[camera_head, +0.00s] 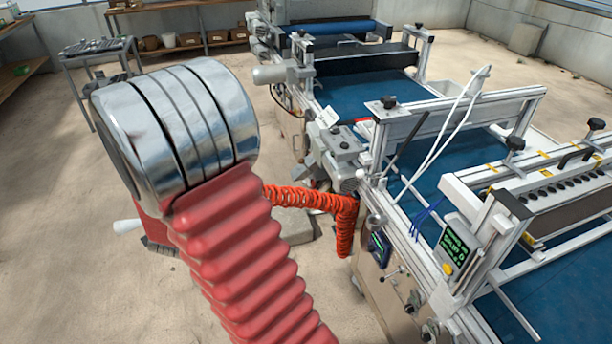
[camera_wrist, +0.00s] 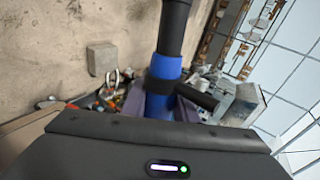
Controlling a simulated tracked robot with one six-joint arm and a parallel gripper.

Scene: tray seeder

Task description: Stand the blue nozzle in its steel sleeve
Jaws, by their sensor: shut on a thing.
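The blue nozzle (camera_wrist: 165,68) stands out in the middle of the wrist view, with a dark upper tube, a blue body and a black band. My gripper (camera_wrist: 160,88) is shut on it; the dark gripper housing fills the bottom of the wrist view and hides much of the fingers. The nozzle's lower end is partly hidden behind the housing. I cannot make out the steel sleeve in either view. The gripper and the nozzle do not show in the head view, where my red ribbed arm with its metal rings fills the left and centre.
The seeder line (camera_head: 354,91) with its blue belt runs along the right of the head view. An orange coiled hose (camera_head: 305,199) hangs beside it. A small metal table (camera_head: 98,50) with parts stands at the back left. Bare floor lies between.

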